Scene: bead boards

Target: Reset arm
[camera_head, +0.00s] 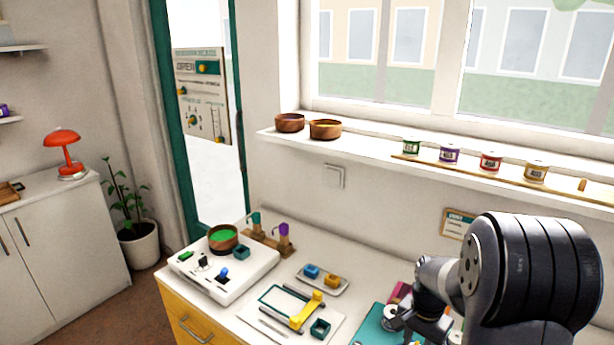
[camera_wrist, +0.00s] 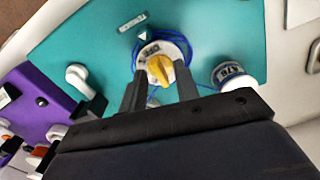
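My gripper (camera_wrist: 160,78) points down over a teal board (camera_wrist: 85,42) in the wrist view. Its two dark fingers are apart, with a gap on both sides of a yellow knob (camera_wrist: 157,66). The knob sits on a round white dial (camera_wrist: 175,48) with a blue cord around it. The knob shows between and just beyond the fingertips; I cannot tell how far below them it is. In the head view my arm is at the right, over the teal board (camera_head: 370,332), and hides much of it.
A white labelled spool (camera_wrist: 232,76) stands right of the dial. A purple board (camera_wrist: 40,105) lies at the left. In the head view, a white board with a green-filled bowl (camera_head: 223,238), a small tray (camera_head: 343,285) and a yellow-slider board (camera_head: 262,327) stand left of my arm.

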